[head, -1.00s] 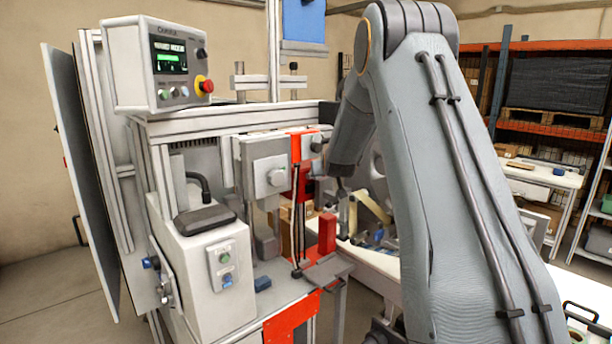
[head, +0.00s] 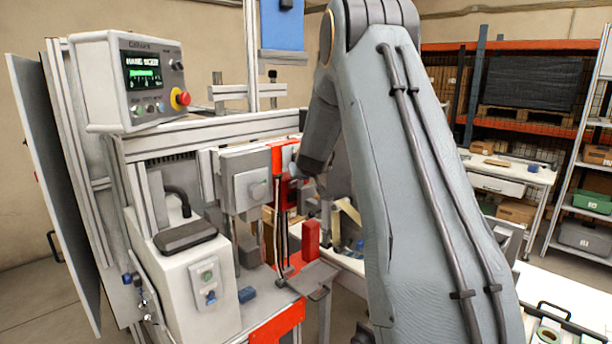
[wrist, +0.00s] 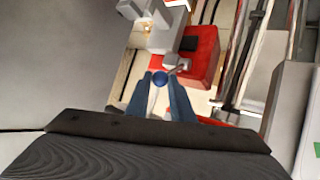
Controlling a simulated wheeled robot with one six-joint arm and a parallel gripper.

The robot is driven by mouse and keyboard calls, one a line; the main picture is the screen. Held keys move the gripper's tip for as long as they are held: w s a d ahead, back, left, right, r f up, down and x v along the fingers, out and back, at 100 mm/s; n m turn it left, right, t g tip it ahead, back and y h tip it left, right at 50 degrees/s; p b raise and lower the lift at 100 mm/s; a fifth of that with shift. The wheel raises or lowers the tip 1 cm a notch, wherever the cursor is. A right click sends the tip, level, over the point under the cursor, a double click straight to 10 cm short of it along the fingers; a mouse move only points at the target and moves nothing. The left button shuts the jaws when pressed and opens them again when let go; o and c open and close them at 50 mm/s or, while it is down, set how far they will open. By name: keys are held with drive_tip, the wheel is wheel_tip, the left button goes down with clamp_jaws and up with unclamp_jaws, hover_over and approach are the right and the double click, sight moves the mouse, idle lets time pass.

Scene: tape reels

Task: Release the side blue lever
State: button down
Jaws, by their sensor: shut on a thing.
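In the wrist view, the blue lever's round knob (wrist: 160,78) sits between the two fingertips of my gripper (wrist: 161,82). My gripper is shut on the knob. A short thin rod shows beside the knob, next to a grey fitting and a red block (wrist: 192,68) of the machine. In the head view, my arm reaches to the right side of the machine's red upright (head: 283,160). The fingers and the knob cannot be made out there.
A control box (head: 135,80) with a screen stands at the machine's upper left. A white worktable (head: 515,175) and shelving stand to the right.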

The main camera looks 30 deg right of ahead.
drive_tip(key=shift+r, duration=0.15)
drive_tip(key=c, duration=1.5)
unclamp_jaws()
drive_tip(key=shift+c, duration=0.2)
drive_tip(key=b+v, duration=0.2)
drive_tip(key=v, duration=0.5)
drive_tip(key=shift+s+a+b, duration=0.2)
drive_tip(key=shift+s+b, duration=0.1)
drive_tip(key=shift+r, duration=0.1)
